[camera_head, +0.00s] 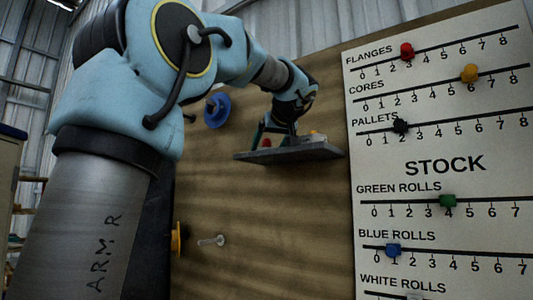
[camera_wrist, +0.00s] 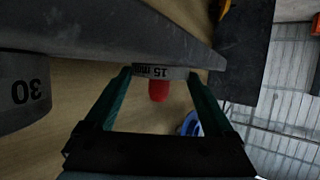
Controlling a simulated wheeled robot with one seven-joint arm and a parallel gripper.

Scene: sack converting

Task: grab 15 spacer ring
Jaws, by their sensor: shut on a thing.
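The 15 spacer ring (camera_wrist: 160,71) is a grey band marked "15 mm", upside down in the wrist view. My gripper (camera_wrist: 161,76) has its two green fingers on either side of the ring, shut on it. The ring is at the edge of the grey shelf (camera_wrist: 120,30); I cannot tell whether it still touches it. A red piece (camera_wrist: 158,91) shows against the ring. In the head view my gripper (camera_head: 278,129) is at the shelf (camera_head: 300,154), and the ring cannot be made out.
A larger grey ring marked 30 (camera_wrist: 24,92) is at the left in the wrist view. A blue disc (camera_head: 216,110) is on the wooden board (camera_head: 260,220), left of the shelf. A white stock chart (camera_head: 440,150) with coloured sliders is at the right.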

